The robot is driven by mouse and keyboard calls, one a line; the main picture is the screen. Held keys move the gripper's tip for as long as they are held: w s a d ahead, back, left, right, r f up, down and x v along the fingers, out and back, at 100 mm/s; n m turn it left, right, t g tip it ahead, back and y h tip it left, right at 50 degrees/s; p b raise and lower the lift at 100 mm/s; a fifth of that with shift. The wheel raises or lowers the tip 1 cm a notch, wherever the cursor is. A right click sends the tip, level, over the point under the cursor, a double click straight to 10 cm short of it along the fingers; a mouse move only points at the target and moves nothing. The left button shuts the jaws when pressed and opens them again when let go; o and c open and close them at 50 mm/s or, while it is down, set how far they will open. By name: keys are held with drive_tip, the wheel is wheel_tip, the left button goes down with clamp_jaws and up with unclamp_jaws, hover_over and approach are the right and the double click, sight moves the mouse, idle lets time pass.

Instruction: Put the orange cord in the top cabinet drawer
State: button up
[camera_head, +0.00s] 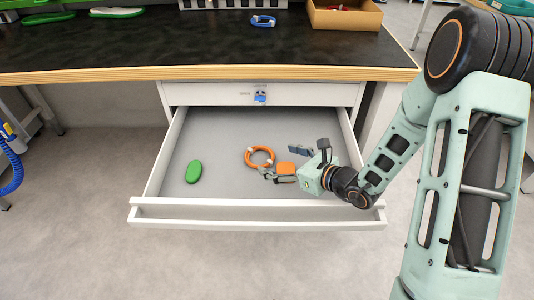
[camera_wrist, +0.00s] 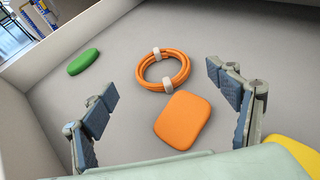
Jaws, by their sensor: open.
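The orange cord (camera_head: 250,164) is a coiled ring with two pale ties. It lies on the floor of an open grey cabinet drawer (camera_head: 215,130), and it also shows in the wrist view (camera_wrist: 146,78). Above this open drawer is a shut drawer front (camera_head: 210,95) with a blue piece at its middle. My gripper (camera_head: 282,161) is open and empty, low over the open drawer, to the right of the cord. In the wrist view the cord lies beyond my spread fingers (camera_wrist: 165,97), apart from them.
An orange pad (camera_wrist: 183,121) lies beside the cord, nearer my gripper. A green oval pad (camera_head: 194,172) lies at the drawer's left. A yellow piece (camera_wrist: 292,153) shows at the wrist view's lower right. The dark worktop (camera_head: 200,45) overhangs the drawer's back; its front rim (camera_head: 255,204) is raised.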

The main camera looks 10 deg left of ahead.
drive_tip(key=shift+v, duration=1.65)
